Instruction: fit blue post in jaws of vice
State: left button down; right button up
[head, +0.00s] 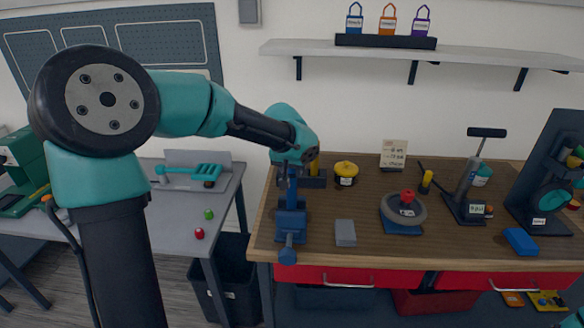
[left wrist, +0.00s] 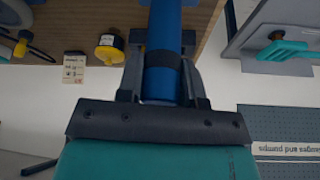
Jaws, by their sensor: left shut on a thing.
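My left gripper (head: 291,160) is shut on the blue post (head: 292,185), above the left end of the workbench. In the left wrist view the blue post (left wrist: 165,25) stands between the two dark fingers (left wrist: 163,85) and has a dark band around it. It runs out of the top of that view. The blue vice (head: 291,222) is at the front left of the bench, with a round blue knob over the front edge. The post looks upright and its lower end overlaps the vice. I cannot tell whether it is between the jaws.
A grey block (head: 345,232) lies right of the vice. Behind are a yellow-topped pot (head: 346,171) and a card (head: 393,154). A grey ring with a red knob (head: 404,208) and a dark pump (head: 470,190) stand farther right. A grey side table (head: 225,205) is left, across a gap.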

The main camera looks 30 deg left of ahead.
pick_arm(q)
jog(key=shift+f, duration=0.75)
dwell(0.3)
jog(key=c, duration=0.7)
grip_release()
jog(key=v, duration=1.7)
jog(key=shift+s, duration=0.2)
jog(key=shift+r, duration=0.1)
